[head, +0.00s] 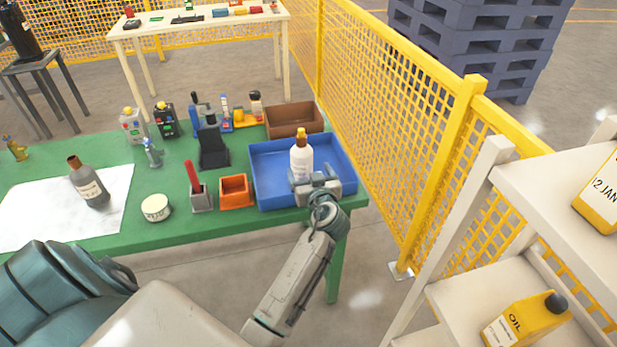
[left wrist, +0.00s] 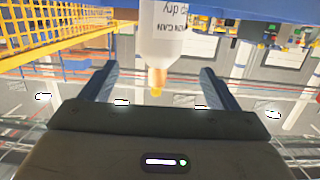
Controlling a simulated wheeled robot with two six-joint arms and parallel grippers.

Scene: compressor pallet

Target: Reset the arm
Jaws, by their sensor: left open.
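A white bottle (head: 301,158) with an orange-yellow cap stands upright in the blue tray (head: 262,190) on the green table. My left gripper (head: 317,183) is at the tray's front edge, just in front of the bottle. In the left wrist view the bottle (left wrist: 163,35) appears upside down, with its cap pointing down the picture. The left gripper (left wrist: 158,72) shows its two fingers wide apart there, with a gap on each side of the bottle; it is open and holds nothing. My right gripper is not in view.
A brown bin (head: 295,118) stands behind the tray, and an orange bin (head: 235,189) beside it. A grey bottle (head: 90,186) is on white paper at left. A yellow mesh fence (head: 385,130) runs close to the table's right. White shelves (head: 470,290) stand at lower right.

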